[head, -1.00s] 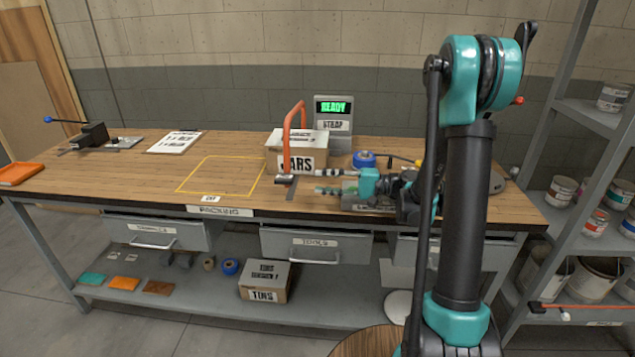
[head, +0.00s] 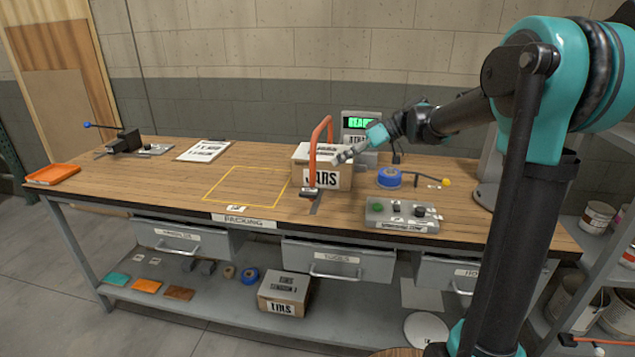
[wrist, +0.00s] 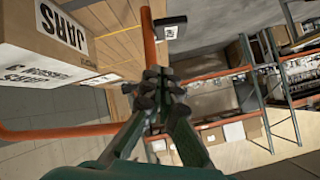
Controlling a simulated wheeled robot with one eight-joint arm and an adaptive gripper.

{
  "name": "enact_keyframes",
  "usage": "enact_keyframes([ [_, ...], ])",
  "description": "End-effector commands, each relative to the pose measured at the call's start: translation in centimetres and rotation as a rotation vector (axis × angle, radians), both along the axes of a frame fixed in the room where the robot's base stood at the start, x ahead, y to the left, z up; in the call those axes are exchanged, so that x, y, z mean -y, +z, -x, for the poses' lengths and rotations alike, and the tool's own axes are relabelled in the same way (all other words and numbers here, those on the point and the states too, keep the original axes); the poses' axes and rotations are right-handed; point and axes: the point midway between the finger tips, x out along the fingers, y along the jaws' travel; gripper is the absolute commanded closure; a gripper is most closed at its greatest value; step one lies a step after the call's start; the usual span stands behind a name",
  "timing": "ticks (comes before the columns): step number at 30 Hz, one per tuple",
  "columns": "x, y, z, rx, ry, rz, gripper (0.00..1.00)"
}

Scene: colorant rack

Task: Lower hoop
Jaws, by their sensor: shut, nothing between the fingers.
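The orange hoop (head: 313,150) stands upright at the JARS box (head: 322,177) on the bench, its foot on a dark base in front of the box. My gripper (head: 343,157) is shut and empty, in front of the box's upper right and just right of the hoop's upright. In the wrist view, the shut fingers (wrist: 160,84) overlap the orange hoop (wrist: 149,35); I cannot tell whether they touch it. The JARS box (wrist: 50,40) shows at the upper left there.
A grey control box (head: 400,226) with a green button sits at the bench's front right. Blue tape (head: 389,178) and a lit display (head: 359,123) stand near the box. A yellow outlined square (head: 247,187) to the left is empty.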

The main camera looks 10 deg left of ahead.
Motion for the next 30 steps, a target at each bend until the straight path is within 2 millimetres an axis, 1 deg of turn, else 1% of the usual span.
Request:
enact_keyframes([
  [1, -0.1, 1.3, 0.4, 0.062, 0.051, 0.034, 1.00],
  [3, 0.1, 2.6, 0.8, 0.143, 0.118, 0.078, 1.00],
  [6, 0.4, 3.9, 1.4, 0.224, 0.191, 0.120, 1.00],
  [9, 0.5, 4.6, 1.6, 0.266, 0.229, 0.141, 1.00],
  [11, 0.4, 4.6, 1.7, 0.277, 0.240, 0.147, 1.00],
  [14, -0.1, 4.1, 1.7, 0.280, 0.243, 0.149, 1.00],
  [17, -1.1, 3.1, 1.8, 0.279, 0.243, 0.148, 1.00],
  [27, -5.9, -1.6, 2.2, 0.277, 0.242, 0.145, 1.00],
  [29, -6.6, -2.4, 2.2, 0.277, 0.242, 0.145, 1.00],
  [30, -6.7, -3.0, 2.3, 0.277, 0.240, 0.146, 1.00],
])
